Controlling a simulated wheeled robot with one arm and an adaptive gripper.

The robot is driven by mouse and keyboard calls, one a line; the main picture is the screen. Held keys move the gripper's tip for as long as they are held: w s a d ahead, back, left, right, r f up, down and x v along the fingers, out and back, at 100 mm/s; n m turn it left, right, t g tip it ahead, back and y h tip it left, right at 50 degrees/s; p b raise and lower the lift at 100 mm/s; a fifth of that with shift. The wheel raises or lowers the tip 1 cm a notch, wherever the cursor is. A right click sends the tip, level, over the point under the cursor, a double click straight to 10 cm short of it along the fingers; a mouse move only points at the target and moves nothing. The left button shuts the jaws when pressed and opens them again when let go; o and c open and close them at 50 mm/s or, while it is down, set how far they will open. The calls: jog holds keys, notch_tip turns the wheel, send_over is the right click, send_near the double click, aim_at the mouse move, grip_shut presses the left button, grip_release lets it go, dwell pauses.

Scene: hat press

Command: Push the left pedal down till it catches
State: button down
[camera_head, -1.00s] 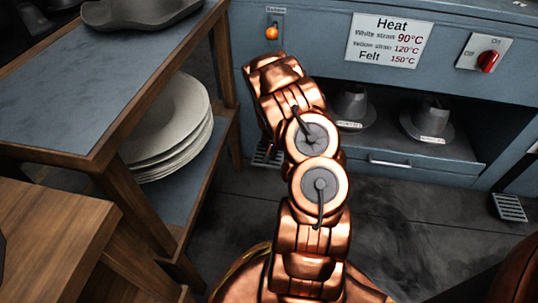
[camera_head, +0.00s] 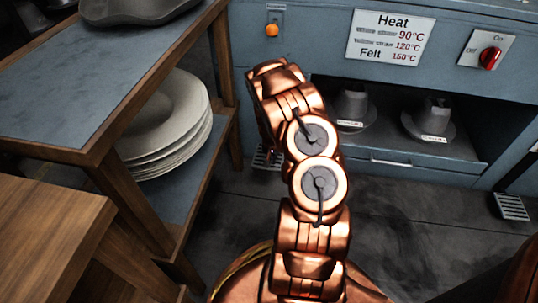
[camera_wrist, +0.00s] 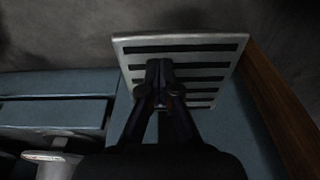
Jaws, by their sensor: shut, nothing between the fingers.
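The left pedal (camera_wrist: 225,55) is a pale metal plate with dark slots. It fills the upper middle of the wrist view, and a small part of it (camera_head: 262,157) shows in the head view beside my arm, at the foot of the blue machine. My gripper (camera_wrist: 160,64) is shut and empty, with its fingertips over the middle of the pedal's slotted face. I cannot tell whether they touch it. In the head view my copper arm hides the gripper. A second, similar pedal (camera_head: 511,206) stands at the right of the head view.
The blue machine (camera_head: 300,40) carries a heat sign (camera_head: 389,38), a red switch (camera_head: 489,58) and an orange knob (camera_head: 272,30). Hat forms (camera_head: 428,120) stand on its shelf. A wooden shelf unit (camera_head: 100,160) with stacked pale hat bodies (camera_head: 170,125) is close on the left. Grey floor lies between.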

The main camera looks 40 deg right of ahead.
jog(key=shift+s+a+f+b, duration=0.1)
jog(key=shift+f+b, duration=1.7)
jog(key=shift+f, duration=1.15)
jog(key=shift+s+f+b, duration=0.1)
jog(key=shift+f+b, duration=1.65)
jog(key=shift+f, duration=1.2)
jog(key=shift+w, duration=0.1)
jog(key=shift+r, duration=0.15)
notch_tip(320, 180, up, 6)
jog(key=p, duration=0.3)
